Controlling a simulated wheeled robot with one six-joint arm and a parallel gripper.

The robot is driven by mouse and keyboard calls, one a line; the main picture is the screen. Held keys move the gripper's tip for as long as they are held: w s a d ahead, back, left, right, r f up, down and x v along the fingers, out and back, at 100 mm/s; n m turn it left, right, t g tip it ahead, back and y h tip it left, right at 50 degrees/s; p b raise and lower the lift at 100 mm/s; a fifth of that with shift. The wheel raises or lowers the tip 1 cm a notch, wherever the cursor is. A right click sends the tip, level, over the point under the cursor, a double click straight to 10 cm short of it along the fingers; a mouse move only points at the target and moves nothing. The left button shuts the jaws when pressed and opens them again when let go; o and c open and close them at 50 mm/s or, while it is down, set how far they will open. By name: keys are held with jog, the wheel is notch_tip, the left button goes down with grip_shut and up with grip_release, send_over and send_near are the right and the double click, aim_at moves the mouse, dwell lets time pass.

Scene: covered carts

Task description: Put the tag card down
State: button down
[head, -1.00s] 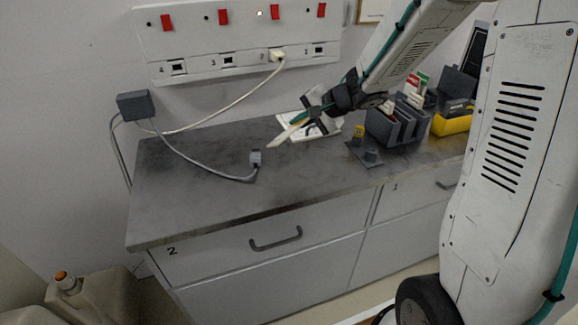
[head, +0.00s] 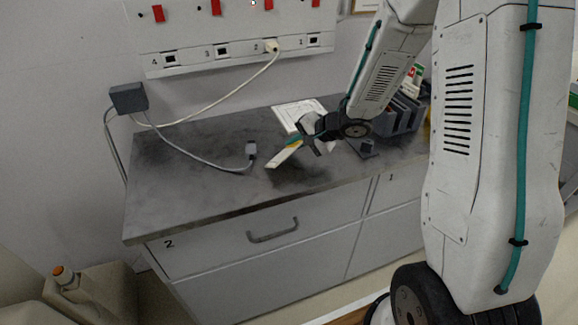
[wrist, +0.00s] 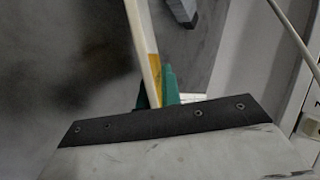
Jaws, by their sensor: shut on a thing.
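The tag card (head: 281,157) is a pale, thin strip with a yellow band near my gripper. My gripper (head: 293,143) is shut on one end of it, and the card points down and left over the dark worktop (head: 200,185). In the wrist view the card (wrist: 142,35) is seen nearly edge-on, reaching up from between the green fingertips (wrist: 157,92). Part of the gripped end is hidden. A dark shadow lies on the worktop below the card; I cannot tell if its free end touches the surface.
A white board (head: 290,113) lies behind my gripper. A grey plug (head: 251,148) on a cable lies to the left. A dark divided holder (head: 400,115) stands to the right. The front left of the worktop is clear.

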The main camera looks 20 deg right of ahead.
jog(key=c, duration=1.8)
grip_release()
jog(key=shift+o, duration=0.2)
jog(key=shift+r, duration=0.1)
jog(key=shift+v, duration=3.95)
notch_tip(320, 180, up, 8)
jog(key=s+d, duration=0.1)
jog(key=shift+s+d, duration=0.25)
jog(key=shift+s, duration=0.15)
